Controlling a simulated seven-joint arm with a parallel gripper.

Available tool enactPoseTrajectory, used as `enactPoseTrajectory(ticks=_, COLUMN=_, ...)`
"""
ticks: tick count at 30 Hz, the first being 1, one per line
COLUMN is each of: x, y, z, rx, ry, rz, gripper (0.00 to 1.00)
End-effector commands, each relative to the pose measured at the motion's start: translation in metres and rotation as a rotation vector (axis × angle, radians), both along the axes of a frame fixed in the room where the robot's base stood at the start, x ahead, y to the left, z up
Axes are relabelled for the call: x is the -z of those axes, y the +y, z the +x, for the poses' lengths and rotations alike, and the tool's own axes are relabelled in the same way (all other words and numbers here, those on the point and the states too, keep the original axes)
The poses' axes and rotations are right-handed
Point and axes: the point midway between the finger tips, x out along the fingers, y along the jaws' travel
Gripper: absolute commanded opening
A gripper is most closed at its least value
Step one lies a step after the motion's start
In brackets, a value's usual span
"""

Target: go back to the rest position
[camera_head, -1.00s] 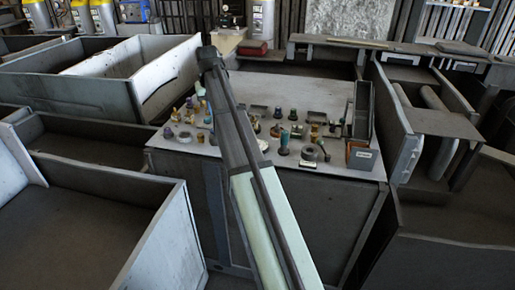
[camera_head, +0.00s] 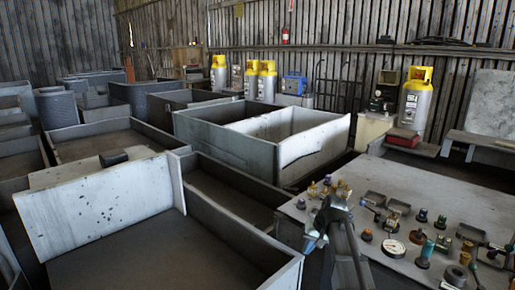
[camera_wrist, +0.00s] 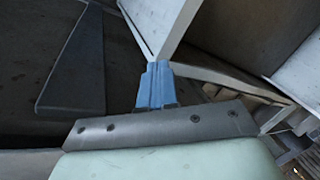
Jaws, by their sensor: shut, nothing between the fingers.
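My gripper (camera_wrist: 157,70) shows in the wrist view as two pale blue fingers pressed together, with nothing between them. It hangs over a dark area beside a pale metal panel edge (camera_wrist: 165,25). In the head view my arm is folded at the lower centre, at the left edge of the grey worktable (camera_head: 420,188); the fingertips are not clear there. No object is attached to the gripper.
Small fittings, a round gauge (camera_head: 393,248) and shallow trays (camera_head: 375,199) lie on the worktable. Large open metal bins (camera_head: 225,140) fill the left and middle. Yellow-topped cylinders (camera_head: 415,105) and a red case (camera_head: 403,138) stand behind.

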Motion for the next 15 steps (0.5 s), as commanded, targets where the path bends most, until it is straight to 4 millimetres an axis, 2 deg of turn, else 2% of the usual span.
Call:
enactPoseTrajectory(ticks=1, x=0.019, y=0.008, z=-0.012, rx=-0.006, ry=0.016, rz=0.014, gripper=0.0)
enactPoseTrajectory(ticks=6, x=0.072, y=0.022, z=-0.036, rx=-0.013, ry=0.064, rz=0.027, gripper=0.0)
enactPoseTrajectory(ticks=15, x=0.166, y=0.027, z=-0.087, rx=-0.019, ry=0.171, rz=-0.009, gripper=0.0)
